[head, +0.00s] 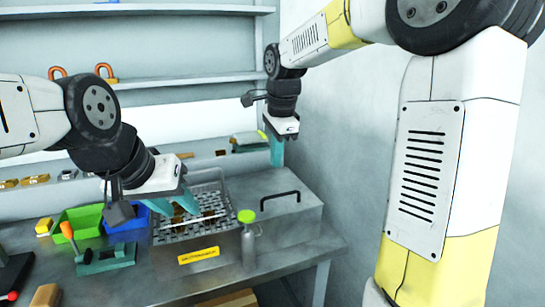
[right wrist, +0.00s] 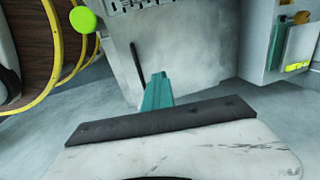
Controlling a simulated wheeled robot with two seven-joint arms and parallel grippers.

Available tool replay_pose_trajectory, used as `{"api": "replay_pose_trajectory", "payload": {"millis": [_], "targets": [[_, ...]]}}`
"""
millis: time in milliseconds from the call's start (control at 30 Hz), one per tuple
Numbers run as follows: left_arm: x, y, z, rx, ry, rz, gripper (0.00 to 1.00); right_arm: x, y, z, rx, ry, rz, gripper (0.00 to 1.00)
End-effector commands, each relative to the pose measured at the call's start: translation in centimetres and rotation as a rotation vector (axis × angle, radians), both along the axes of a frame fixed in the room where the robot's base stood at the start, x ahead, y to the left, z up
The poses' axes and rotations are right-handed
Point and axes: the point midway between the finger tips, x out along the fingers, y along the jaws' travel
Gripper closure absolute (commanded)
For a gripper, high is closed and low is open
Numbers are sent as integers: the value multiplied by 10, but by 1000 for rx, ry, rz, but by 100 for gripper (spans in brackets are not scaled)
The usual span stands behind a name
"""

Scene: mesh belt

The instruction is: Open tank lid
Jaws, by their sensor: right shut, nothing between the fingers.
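The tank is a grey metal box (head: 300,225) at the right end of the bench in the head view. Its flat lid (head: 265,188) lies closed on top and carries a black bar handle (head: 282,196). In the right wrist view the handle (right wrist: 136,62) shows as a dark bar just left of my fingertips. My right gripper (head: 276,160) is shut and empty, above the far part of the lid; its teal fingers also show in the right wrist view (right wrist: 158,92). My left gripper (head: 176,207) has its teal fingers apart over the wire basket.
The wire mesh basket (head: 195,238) with an orange label stands left of the tank. A bottle with a green cap (head: 247,217) stands between them at the front. Green (head: 82,221) and blue bins and a teal clamp-like tool (head: 105,257) lie further left. A wall is at right.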

Motion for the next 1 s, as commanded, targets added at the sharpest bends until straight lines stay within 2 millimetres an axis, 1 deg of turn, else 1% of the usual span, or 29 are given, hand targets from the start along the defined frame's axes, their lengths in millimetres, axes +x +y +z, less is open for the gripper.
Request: {"api": "replay_pose_trajectory", "payload": {"millis": [100,167,200,267,533,633,767,900,1000], "targets": [[0,0,0,0,0,0,64,0,0,0,0,0,0,100],[0,0,0,0,0,0,64,0,0,0,0,0,0,88],[0,0,0,0,0,0,64,0,0,0,0,0,0,80],[0,0,0,0,0,0,64,0,0,0,0,0,0,69],[0,0,0,0,0,0,64,0,0,0,0,0,0,69],[0,0,0,0,0,0,64,0,0,5,1,-2,0,69],[0,0,0,0,0,0,64,-3,-1,22,2,-5,0,69],[0,0,0,0,0,0,64,-8,-3,47,2,-5,0,69],[0,0,0,0,0,0,64,-11,-3,61,1,-3,0,69]]}}
